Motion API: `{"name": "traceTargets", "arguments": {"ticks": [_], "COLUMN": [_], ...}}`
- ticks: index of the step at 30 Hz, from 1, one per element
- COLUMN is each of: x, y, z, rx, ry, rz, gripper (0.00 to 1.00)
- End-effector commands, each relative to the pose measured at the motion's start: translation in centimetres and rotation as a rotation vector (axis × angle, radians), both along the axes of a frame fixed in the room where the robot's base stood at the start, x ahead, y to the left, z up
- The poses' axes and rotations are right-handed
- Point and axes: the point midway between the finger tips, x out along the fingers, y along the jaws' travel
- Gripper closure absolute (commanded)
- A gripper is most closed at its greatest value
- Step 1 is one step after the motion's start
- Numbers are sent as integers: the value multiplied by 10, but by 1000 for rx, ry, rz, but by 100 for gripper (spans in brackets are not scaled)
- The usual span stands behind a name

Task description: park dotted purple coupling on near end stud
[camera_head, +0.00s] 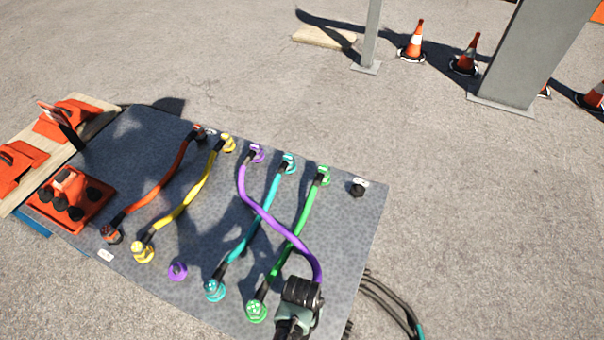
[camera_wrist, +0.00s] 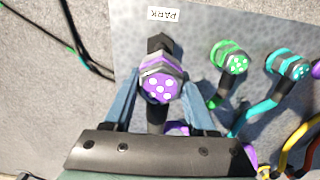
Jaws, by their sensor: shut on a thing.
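The dotted purple coupling (camera_wrist: 160,85) is between the fingers of my gripper (camera_wrist: 160,92), its white-dotted face toward the wrist camera. A black stud (camera_wrist: 160,43) by a PARK label (camera_wrist: 163,14) shows just beyond it and is partly covered by it. Whether coupling and stud touch I cannot tell. In the head view my gripper (camera_head: 301,291) is over the near right corner of the board and hides the coupling and that stud. The purple cable (camera_head: 262,214) runs from a far purple coupling (camera_head: 256,153) across the cyan and green cables.
A bare purple seat (camera_head: 177,271) is in the near row. Near dotted green (camera_head: 257,311) and cyan (camera_head: 214,290) couplings stand left of my gripper. A far park stud (camera_head: 358,190) is empty. Black cables (camera_head: 392,302) lie on the ground right of the board (camera_head: 345,240).

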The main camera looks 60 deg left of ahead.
Motion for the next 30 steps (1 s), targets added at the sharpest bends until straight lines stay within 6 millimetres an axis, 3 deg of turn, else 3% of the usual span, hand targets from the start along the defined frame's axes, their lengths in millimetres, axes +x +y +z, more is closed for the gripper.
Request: {"name": "traceTargets", "arguments": {"ticks": [8, 24, 30], "x": [0, 0, 0], "y": [0, 0, 0], "z": [-14, -72, -85], "rx": [1, 1, 1], "ry": [-1, -1, -1], "rz": [0, 0, -1], "gripper": [100, 100, 100]}}
